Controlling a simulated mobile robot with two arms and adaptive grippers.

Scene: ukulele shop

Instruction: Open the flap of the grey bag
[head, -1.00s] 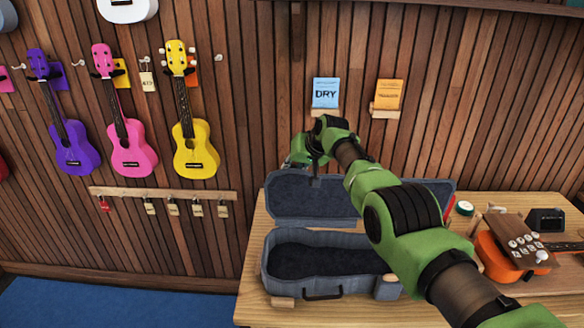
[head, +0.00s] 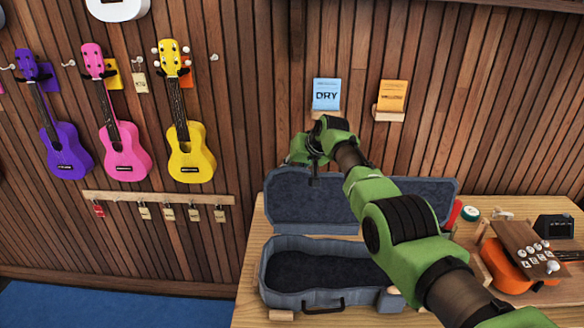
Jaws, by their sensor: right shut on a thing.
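The grey bag is a grey-blue ukulele case with a dark lining. Its lower shell (head: 283,243) lies on the wooden table with its handle toward me. Its flap (head: 340,211) stands raised at the back, leaning toward the wall, so the hollow inside shows. My right gripper (head: 314,176) is at the flap's upper left edge and is shut on it; the fingertips are small and partly hidden by my wrist. My right arm covers the right part of the case. My left gripper is not in view.
An orange ukulele (head: 508,267) and a brown board with knobs (head: 527,244) are at the table's right. A dark box (head: 554,227) stands behind. Purple, pink and yellow ukuleles (head: 190,153) hang left, above a rail of padlocks (head: 160,198). Packets (head: 326,94) sit on wall holders.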

